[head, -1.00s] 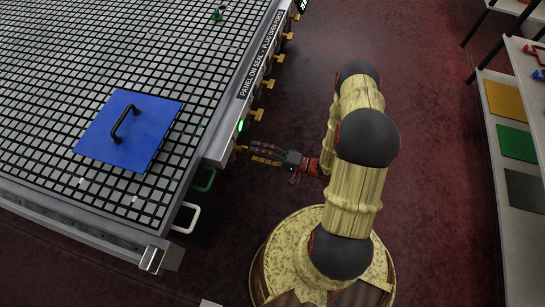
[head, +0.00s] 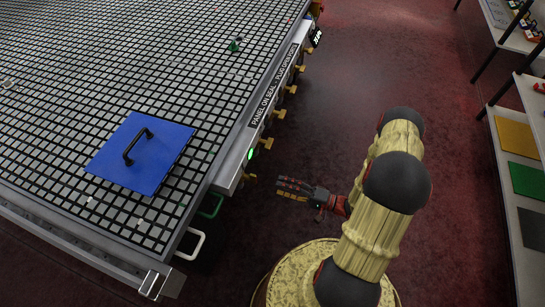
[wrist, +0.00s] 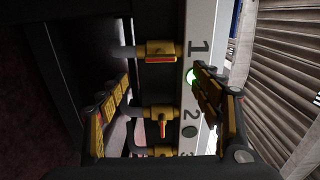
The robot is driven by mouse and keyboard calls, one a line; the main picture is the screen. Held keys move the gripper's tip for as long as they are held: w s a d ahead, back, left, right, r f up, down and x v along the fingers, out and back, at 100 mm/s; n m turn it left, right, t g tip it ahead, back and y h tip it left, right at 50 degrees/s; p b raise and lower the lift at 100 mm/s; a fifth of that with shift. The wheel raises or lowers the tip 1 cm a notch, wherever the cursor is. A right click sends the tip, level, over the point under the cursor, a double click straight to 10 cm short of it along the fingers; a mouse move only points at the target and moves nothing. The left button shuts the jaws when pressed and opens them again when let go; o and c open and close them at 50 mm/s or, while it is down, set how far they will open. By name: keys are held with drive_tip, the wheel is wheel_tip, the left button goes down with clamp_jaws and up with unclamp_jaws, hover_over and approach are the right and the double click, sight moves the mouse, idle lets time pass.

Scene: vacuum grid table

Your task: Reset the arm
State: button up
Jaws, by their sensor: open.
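My gripper (head: 280,188) is open and empty beside the table's right side in the head view, apart from the edge and level with the nearest brass valve (head: 249,179). In the wrist view my gripper (wrist: 160,82) has its fingers spread left and right. Between them a brass valve with a red handle (wrist: 160,50) sits beside the numeral 1, its handle lying across the picture. A second valve (wrist: 160,116) sits beside the numeral 2, its handle upright in the picture. A green lamp (wrist: 192,76) glows by the 1. The lamp by the 2 is dark.
A blue panel with a black handle (head: 155,170) lies on the grid table (head: 60,120). A small green object (head: 234,46) sits farther back. Several valves line the table's side. A shelf with coloured sheets (head: 526,180) stands at the right. The red floor between is clear.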

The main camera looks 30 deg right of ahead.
drive_tip(key=s+a+m+g+y, duration=0.2)
drive_tip(key=s+a+m+g, duration=0.3)
drive_tip(key=s, duration=0.3)
drive_tip(key=s+d+r+n+g+h, duration=0.25)
drive_tip(key=s+r+n+g, duration=0.2)
drive_tip(key=r+g, duration=0.4)
wheel_tip(320, 180, up, 17)
drive_tip(key=d+n+h, duration=0.3)
drive_tip(key=n+h, duration=0.1)
drive_tip(key=h, duration=0.7)
drive_tip(key=a+r+n+t, duration=0.2)
drive_tip(key=a+r+t, duration=0.1)
drive_tip(key=r, duration=0.5)
drive_tip(key=a+r+n+t+h, duration=0.1)
drive_tip(key=a+r+n+t, duration=0.2)
drive_tip(key=a+r, duration=0.2)
wheel_tip(320, 180, up, 4)
drive_tip(key=shift+f, duration=0.15)
